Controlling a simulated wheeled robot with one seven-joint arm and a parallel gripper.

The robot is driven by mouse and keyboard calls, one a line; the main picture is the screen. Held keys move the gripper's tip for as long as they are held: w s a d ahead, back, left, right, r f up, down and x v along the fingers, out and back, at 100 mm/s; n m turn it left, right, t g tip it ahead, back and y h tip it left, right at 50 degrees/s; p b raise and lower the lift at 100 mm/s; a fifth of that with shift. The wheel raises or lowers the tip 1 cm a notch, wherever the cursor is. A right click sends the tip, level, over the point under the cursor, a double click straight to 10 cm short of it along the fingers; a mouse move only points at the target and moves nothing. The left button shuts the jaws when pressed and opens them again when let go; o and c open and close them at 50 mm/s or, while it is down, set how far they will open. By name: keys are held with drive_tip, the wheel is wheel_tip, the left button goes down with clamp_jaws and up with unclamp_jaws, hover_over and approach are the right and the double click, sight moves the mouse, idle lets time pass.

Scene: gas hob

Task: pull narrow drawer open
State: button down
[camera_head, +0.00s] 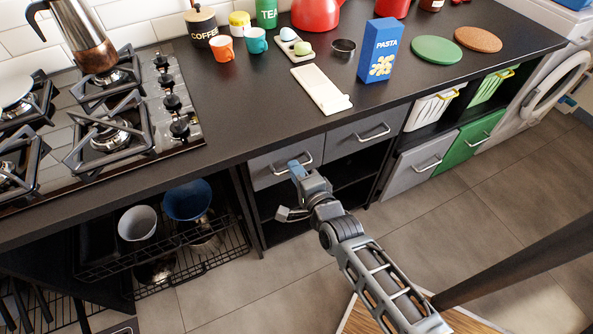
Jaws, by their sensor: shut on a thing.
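The narrow drawer (262,173) has a grey front just under the worktop, to the right of the rack opening. Its front looks about level with the wider grey drawer (350,138) beside it. Its bar handle (308,156) shows at the right end; my gripper covers the left part. My gripper (295,168) is at that handle, its bluish fingertips shut on the handle. The arm reaches up from the lower right. The exact finger contact is too small to see.
Open dark shelves (350,170) lie below the drawers. A pull-out wire rack (180,250) with pots stands at the left. A dark slanted bar (520,262) and a wooden top (365,318) are at the lower right. Tiled floor (430,225) is clear before the cabinets.

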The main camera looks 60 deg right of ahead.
idle(0.4)
drive_tip(key=f+v, duration=0.2)
drive_tip(key=v, duration=0.9)
drive_tip(key=f+p+v, duration=0.1)
drive_tip(key=f+v, duration=0.1)
drive_tip(key=v, duration=1)
drive_tip(key=shift+s+a+f, duration=0.3)
drive_tip(key=shift+s+a, duration=0.05)
drive_tip(key=shift+s, duration=0.15)
drive_tip(key=c, duration=1.2)
unclamp_jaws()
drive_tip(key=shift+o, duration=0.2)
drive_tip(key=v, duration=0.7)
drive_tip(key=shift+s+a+r+b, duration=0.15)
drive_tip(key=shift+s+a+b, duration=0.05)
drive_tip(key=shift+s+b, duration=0.15)
